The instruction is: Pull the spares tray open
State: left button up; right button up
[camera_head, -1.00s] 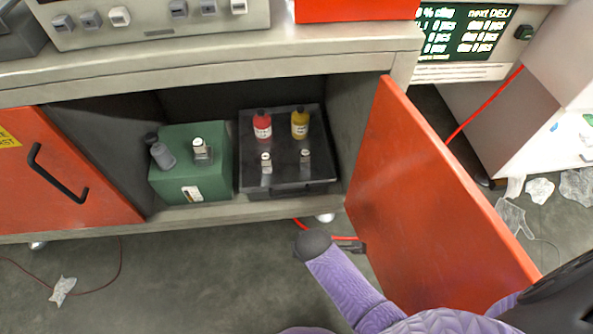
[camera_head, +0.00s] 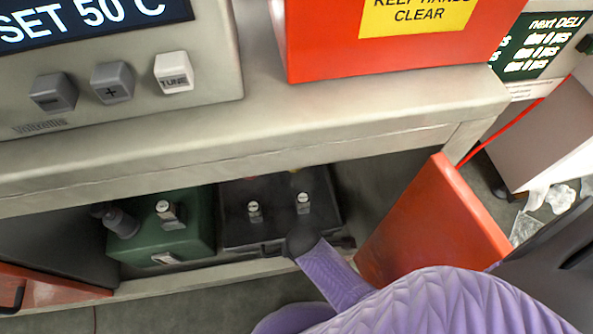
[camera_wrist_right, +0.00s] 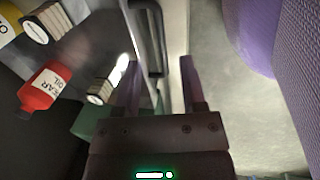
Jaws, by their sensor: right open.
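The spares tray (camera_head: 236,233) is a dark box on the shelf of the open cabinet. Small silver-topped parts stand on it, and its back is under the counter edge. In the right wrist view a dark bar handle (camera_wrist_right: 160,38) stands off the tray's front. My right gripper (camera_wrist_right: 161,64) is open, with the handle showing between and beyond its fingertips. I cannot tell whether they touch it. A red bottle (camera_wrist_right: 42,88) and part of a yellow one (camera_wrist_right: 10,25) stand on the tray. In the head view my purple arm covers part of the tray's front, and the right jaws are not clear there.
An open orange door (camera_head: 435,220) is on the right, close to my arm. The grey counter (camera_head: 330,120) overhangs the cabinet and carries a control panel and a red box.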

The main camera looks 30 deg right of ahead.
jog(key=f+b, duration=0.1)
jog(key=f, duration=0.1)
jog(key=f+b, duration=0.2)
jog(key=w+f+b, duration=0.1)
jog(key=f, duration=0.2)
jog(key=shift+d+b, duration=0.15)
jog(key=shift+b, duration=0.25)
jog(key=shift+w+r, duration=0.15)
jog(key=shift+r, duration=0.1)
jog(key=shift+c, duration=1)
grip_shut()
pick_arm(q)
jog(key=x, duration=0.5)
jog(key=shift+s+d+f, duration=0.15)
jog(key=shift+d+f, duration=0.05)
jog(key=shift+d, duration=0.05)
jog(key=shift+s+r+g, duration=0.15)
jog(key=shift+s+g, duration=0.15)
jog(key=shift+s, duration=0.1)
jog(key=shift+w, duration=0.25)
jog(key=shift+w, duration=0.25)
